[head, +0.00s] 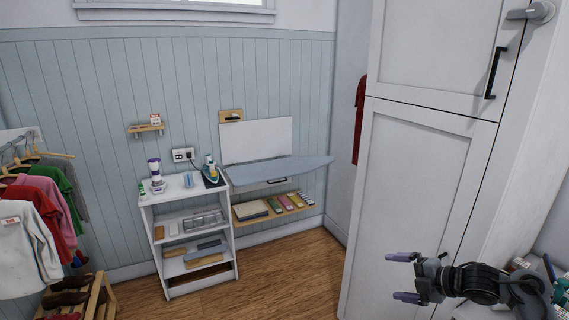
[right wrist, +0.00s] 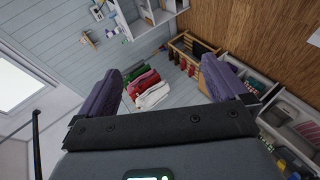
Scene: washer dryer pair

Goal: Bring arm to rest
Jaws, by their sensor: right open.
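My right gripper (head: 400,276) reaches in from the lower right of the head view, in front of the tall white cabinet (head: 415,190). Its two purple fingers are spread apart with nothing between them. In the right wrist view the open gripper (right wrist: 165,85) shows its fingers at left and right, with hanging clothes (right wrist: 150,90) seen far off between them. My left gripper is not in view.
A white shelf unit (head: 150,245) and a fold-down ironing board (head: 280,170) stand along the panelled wall. A clothes rack with garments (head: 25,235) and a wooden shoe rack (head: 95,295) are at left. Wooden floor (head: 285,275) is free in the middle.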

